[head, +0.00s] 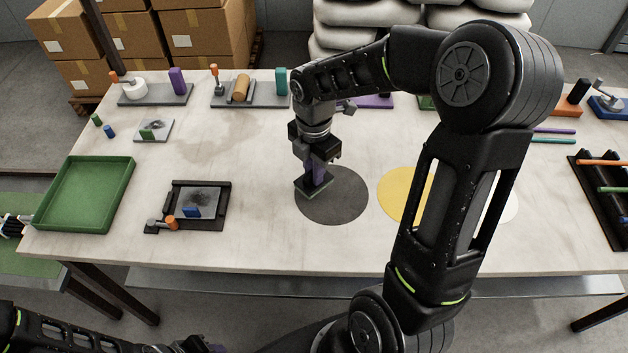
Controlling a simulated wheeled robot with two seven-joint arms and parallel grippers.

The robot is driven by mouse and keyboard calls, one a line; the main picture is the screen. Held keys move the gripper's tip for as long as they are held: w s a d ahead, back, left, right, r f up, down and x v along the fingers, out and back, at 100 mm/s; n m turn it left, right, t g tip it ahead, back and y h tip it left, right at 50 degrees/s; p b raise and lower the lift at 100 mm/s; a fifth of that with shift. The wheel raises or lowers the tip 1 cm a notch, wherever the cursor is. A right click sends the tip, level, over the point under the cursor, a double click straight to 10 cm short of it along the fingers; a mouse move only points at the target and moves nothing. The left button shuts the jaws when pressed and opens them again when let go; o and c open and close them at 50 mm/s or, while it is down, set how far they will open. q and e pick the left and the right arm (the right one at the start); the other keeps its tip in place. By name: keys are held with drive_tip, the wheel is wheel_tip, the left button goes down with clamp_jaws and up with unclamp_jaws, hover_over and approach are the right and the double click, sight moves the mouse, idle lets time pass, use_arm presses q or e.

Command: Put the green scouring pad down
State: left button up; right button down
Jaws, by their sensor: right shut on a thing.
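The pad is at the upper left part of a dark grey round mat (340,200) on the table. I cannot tell whether it touches the mat. My left arm is at the bottom left edge. Its end (195,346) is cut off by the frame, so its jaws cannot be made out.
A yellow disc (396,193) lies right of the dark mat, partly behind my right arm. A green tray (85,193) and a black frame with a grey plate (193,204) are at left. Fixtures line the table's back. The table between frame and mat is clear.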

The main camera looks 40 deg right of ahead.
drive_tip(key=shift+f, duration=1.85)
drive_tip(key=shift+f, duration=0.1)
drive_tip(key=c, duration=1.4)
unclamp_jaws()
wheel_tip(320, 180, up, 12)
drive_tip(key=shift+r, duration=0.15)
